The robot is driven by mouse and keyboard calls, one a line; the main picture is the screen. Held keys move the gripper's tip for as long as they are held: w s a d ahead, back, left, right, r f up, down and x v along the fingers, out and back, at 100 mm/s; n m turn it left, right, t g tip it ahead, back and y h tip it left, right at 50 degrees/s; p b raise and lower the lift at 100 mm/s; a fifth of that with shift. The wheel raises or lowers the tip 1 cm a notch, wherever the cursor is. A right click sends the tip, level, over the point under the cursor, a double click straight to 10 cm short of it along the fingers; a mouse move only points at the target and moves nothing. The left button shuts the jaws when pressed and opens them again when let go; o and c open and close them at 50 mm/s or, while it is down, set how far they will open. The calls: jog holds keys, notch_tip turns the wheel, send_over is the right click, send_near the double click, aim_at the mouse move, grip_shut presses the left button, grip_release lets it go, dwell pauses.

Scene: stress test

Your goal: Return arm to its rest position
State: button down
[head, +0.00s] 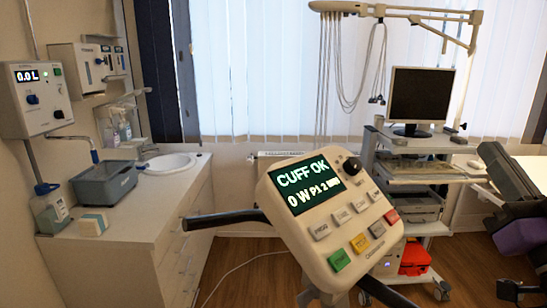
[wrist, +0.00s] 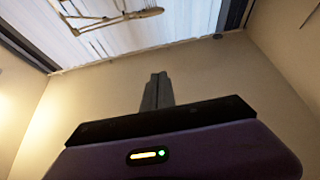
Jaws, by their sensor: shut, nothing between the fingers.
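My gripper (wrist: 157,78) shows in the wrist view, its two dark grey fingers together with nothing between them. They rise from a dark bar on a purple body with a small lit indicator. Behind them are a bare beige wall, the window blinds and part of a pale overhead rail. The fingers touch nothing that I can see.
A control panel (head: 330,220) reading "CUFF OK" on dark handlebars stands close in front. A counter (head: 120,235) with a sink (head: 168,163) and grey basin (head: 104,183) is left.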

jog(key=s+a+f+m+g+h+b, duration=0.15)
jog(key=s+f, duration=0.25)
jog(key=f, duration=0.4)
jog(key=s+a+f+m+h, duration=0.1)
jog(key=s+f+m+h, duration=0.25)
jog(key=f, duration=0.45)
jog(key=s+a+f+m+g+h, duration=0.1)
jog(key=s+f, duration=0.4)
jog(key=f, duration=0.3)
jog(key=s+a+f+n+g+y+b, duration=0.1)
jog(key=s+a+f+n+g+y, duration=0.1)
jog(key=s+f, duration=0.7)
jog(key=s+a+f+n+g+y+b, duration=0.1)
jog(key=s+a+f+n+g+y, duration=0.2)
jog(key=s, duration=1.1)
jog(key=a+f+g, duration=0.1)
jog(key=a+f, duration=0.2)
jog(key=f, duration=0.3)
jog(key=shift+f+y, duration=0.3)
jog(key=shift+f, duration=0.05)
